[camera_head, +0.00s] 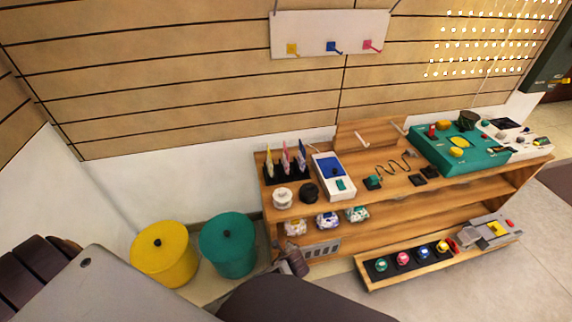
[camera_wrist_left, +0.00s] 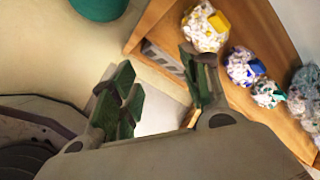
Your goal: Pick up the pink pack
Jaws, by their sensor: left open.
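I cannot make out a pink pack for certain. Three small patterned packs lie on the lower shelf: one with a yellow patch (camera_head: 295,228), one with a blue patch (camera_head: 328,220) and one with a teal patch (camera_head: 357,214). They also show in the left wrist view: yellow (camera_wrist_left: 205,28), blue (camera_wrist_left: 243,67), teal (camera_wrist_left: 267,93). A greyish pack (camera_wrist_left: 305,92) is at that view's right edge, its colour patch not visible. My left gripper (camera_wrist_left: 160,78) is open and empty, in front of the shelf's left end; it also shows in the head view (camera_head: 292,260). My right gripper is not in view.
Yellow (camera_head: 163,252) and teal (camera_head: 229,245) bins stand left of the wooden shelf (camera_head: 385,232). Upright yellow, pink (camera_head: 285,160) and blue-violet items stand in a black holder on top. A low tray (camera_head: 372,282) with several coloured round items sits in front.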

